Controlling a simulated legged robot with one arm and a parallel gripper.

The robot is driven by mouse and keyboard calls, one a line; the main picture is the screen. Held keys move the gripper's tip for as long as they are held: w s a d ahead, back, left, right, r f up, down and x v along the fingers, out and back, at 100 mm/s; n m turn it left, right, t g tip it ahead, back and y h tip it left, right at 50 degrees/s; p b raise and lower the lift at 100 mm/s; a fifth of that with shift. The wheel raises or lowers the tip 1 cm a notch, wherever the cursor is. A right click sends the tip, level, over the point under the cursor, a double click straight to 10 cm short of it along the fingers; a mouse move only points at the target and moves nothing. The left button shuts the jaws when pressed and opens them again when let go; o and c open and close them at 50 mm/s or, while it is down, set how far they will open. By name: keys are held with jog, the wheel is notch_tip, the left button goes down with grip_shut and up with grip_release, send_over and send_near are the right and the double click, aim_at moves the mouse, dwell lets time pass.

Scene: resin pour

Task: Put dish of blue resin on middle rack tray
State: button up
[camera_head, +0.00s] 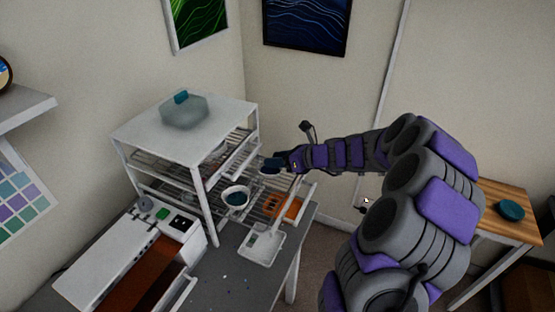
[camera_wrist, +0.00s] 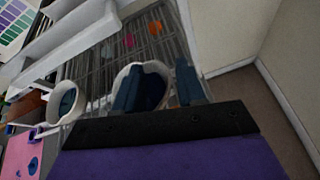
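A white dish of blue resin (camera_head: 236,197) sits at the front of the white rack (camera_head: 205,200), near its pulled-out wire tray (camera_head: 268,203). My gripper (camera_head: 272,164) is above and to the right of this dish. In the wrist view my gripper (camera_wrist: 160,88) has its two dark blue fingers apart. A white dish with dark blue contents (camera_wrist: 148,75) shows behind and between the fingers, the left finger overlapping it; contact cannot be told. A second white dish with blue contents (camera_wrist: 66,104) shows to the left. Which of the two is the head-view dish is unclear.
A white scale (camera_head: 262,243) lies on the grey table in front of the rack. An orange object (camera_head: 290,206) is on or below the lower wire tray. A white machine (camera_head: 150,225) stands at left. A hazy container with a teal top (camera_head: 184,110) stands on the rack.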

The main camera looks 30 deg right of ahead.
jog(key=shift+s+d+r, duration=0.2)
jog(key=shift+s+d, duration=0.05)
jog(key=shift+d, duration=0.2)
jog(key=p+v, duration=0.3)
jog(key=v, duration=0.8)
jog(key=s+a+r+n+g, duration=0.1)
jog(key=s+a+n+g, duration=0.3)
jog(key=s+a+n, duration=0.55)
jog(key=s+a+r+n+g, duration=0.2)
jog(key=a+n+g, duration=0.35)
jog(key=a, duration=0.95)
jog(key=s+a+f+n+g+h, duration=0.1)
jog(key=s+a+n+g+h, duration=0.2)
jog(key=s+n, duration=0.7)
jog(key=s+d+n+h, duration=0.3)
jog(key=s+n, duration=0.3)
jog(key=s, duration=0.5)
jog(key=shift+d+f+h, duration=0.35)
jog(key=shift+f+h, duration=0.15)
jog(key=shift+h, duration=0.3)
jog(key=shift+w+a, duration=0.1)
